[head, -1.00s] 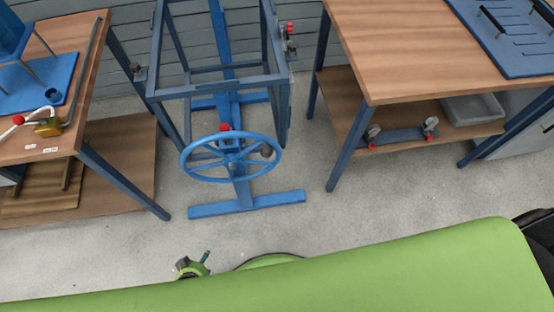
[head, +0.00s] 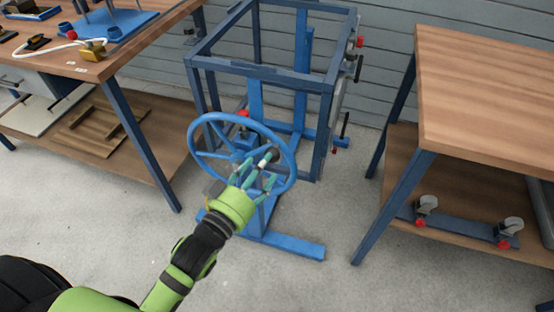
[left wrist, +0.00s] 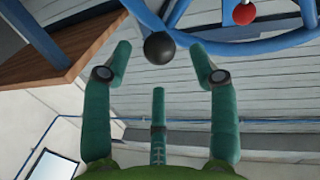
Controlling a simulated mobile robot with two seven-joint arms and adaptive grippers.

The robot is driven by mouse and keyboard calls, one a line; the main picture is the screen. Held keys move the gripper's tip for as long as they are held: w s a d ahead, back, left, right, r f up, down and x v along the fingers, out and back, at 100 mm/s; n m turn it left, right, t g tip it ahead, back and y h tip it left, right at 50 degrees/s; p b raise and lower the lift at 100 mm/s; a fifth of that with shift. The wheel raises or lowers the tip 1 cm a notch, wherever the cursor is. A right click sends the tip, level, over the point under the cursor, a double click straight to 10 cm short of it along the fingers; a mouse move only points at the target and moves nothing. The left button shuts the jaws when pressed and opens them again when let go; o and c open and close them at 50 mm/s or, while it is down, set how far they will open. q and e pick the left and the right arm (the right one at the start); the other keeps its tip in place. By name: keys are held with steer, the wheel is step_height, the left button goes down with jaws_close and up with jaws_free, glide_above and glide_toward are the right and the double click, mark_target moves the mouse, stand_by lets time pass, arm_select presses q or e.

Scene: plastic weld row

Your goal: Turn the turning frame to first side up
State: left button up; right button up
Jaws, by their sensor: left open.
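The turning frame (head: 262,72) is a blue-grey open box frame on a blue stand in the middle of the head view. Its blue handwheel (head: 203,122) faces me and carries a dark crank knob (head: 268,158). A red knob (head: 243,113) shows behind the wheel's upper rim. My left gripper (head: 256,180) is at the wheel's lower right, its green fingers spread near the crank knob. In the left wrist view the dark knob (left wrist: 159,46) lies ahead between the open fingertips, and the red knob (left wrist: 243,14) is farther up. Whether any finger touches is unclear. My right gripper is out of view.
A wooden table (head: 130,50) with a blue fixture and a yellow tool stands left. Another wooden table (head: 485,95) stands right, with a blue bar with casters (head: 460,226) on its lower shelf. Clear grey floor lies between the stand and right table.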

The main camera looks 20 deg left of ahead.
arm_select(q)
steer(key=x, duration=0.5)
jaws_close()
